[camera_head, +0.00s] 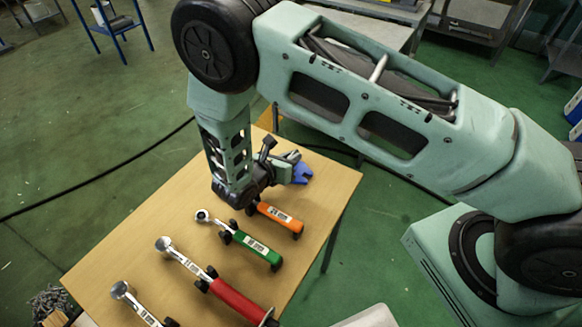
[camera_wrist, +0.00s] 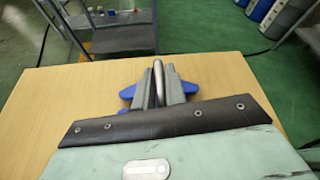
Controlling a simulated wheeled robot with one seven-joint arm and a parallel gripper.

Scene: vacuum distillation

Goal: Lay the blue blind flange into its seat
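The blue blind flange (camera_head: 302,174) shows at my fingertips over the far right part of the wooden table. In the wrist view its blue edges (camera_wrist: 190,88) stick out on both sides of my fingers, with an upright silver piece between the fingers. My gripper (camera_head: 287,168) is close together around this silver piece; in the wrist view the fingers (camera_wrist: 159,85) hide the middle of the flange. I cannot tell whether the flange touches the table. I cannot make out its seat in either view.
On the wooden table (camera_head: 130,250) lie an orange-handled tool (camera_head: 275,214), a green-handled wrench (camera_head: 250,246) and a red-handled wrench (camera_head: 235,298), with another silver-headed tool (camera_head: 125,292) at the front left. A black cable (camera_head: 95,180) crosses the green floor. Benches stand behind.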

